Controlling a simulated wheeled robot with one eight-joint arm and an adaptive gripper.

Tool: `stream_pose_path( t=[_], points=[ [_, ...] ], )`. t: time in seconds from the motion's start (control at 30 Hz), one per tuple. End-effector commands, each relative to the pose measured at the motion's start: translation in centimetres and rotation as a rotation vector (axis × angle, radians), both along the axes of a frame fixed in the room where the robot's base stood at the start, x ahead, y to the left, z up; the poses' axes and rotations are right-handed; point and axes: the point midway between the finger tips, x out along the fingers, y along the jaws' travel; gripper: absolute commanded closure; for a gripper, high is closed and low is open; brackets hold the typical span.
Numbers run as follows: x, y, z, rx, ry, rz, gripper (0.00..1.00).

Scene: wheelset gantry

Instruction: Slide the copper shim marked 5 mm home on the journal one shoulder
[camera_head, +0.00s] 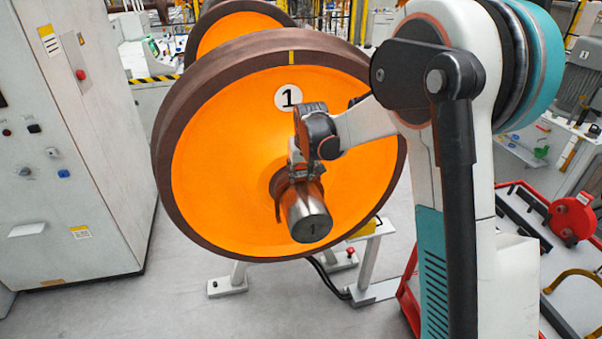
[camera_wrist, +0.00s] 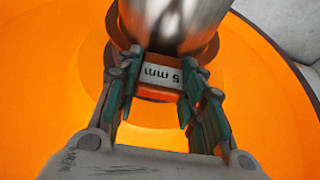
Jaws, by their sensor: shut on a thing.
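The orange wheel marked 1 (camera_head: 230,160) stands upright, its steel journal (camera_head: 309,215) pointing toward me with a 1 on its end face. My gripper (camera_head: 300,172) is at the top of the journal near the wheel hub. In the wrist view my gripper (camera_wrist: 157,85) is shut on the copper shim (camera_wrist: 160,76), whose white label reads 5 mm, upside down. A copper-brown curved edge shows around the journal (camera_wrist: 175,22) in the wrist view. The head view shows the shim (camera_head: 278,200) curving down the journal's left side. I cannot tell whether it touches the shoulder.
A grey cabinet (camera_head: 70,140) stands at the left. A second orange wheel (camera_head: 235,30) is behind the first. A red-framed rack (camera_head: 530,215) with a red reel and a yellow curved piece is at the right. Grey floor is open at the lower left.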

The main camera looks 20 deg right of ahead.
Motion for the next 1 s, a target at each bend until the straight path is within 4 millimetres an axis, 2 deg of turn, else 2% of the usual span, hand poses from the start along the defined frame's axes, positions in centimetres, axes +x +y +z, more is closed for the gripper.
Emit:
stream_pose_path(
  t=[1.0],
  points=[
    [2.3,0.0,0.0,0.000,0.000,0.000,0.91]
  ],
)
